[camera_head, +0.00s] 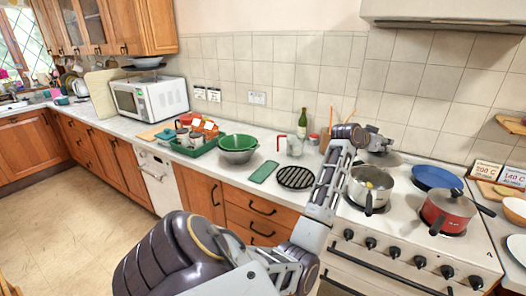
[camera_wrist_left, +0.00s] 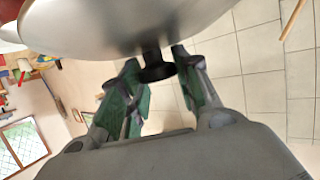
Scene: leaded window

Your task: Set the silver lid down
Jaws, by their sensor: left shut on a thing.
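The silver lid (camera_wrist_left: 130,25) fills the top of the left wrist view, and its dark knob (camera_wrist_left: 157,68) sits between the fingers. My left gripper (camera_wrist_left: 152,82) is shut on that knob. In the head view the left gripper (camera_head: 376,142) is above the back of the stove, behind the open silver pot (camera_head: 370,186). Part of the lid (camera_head: 383,158) shows just below the gripper; the rest is hidden by the gripper and arm. I cannot tell whether the lid touches anything below. My right gripper is not in view.
A green bottle (camera_head: 302,122) stands behind.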

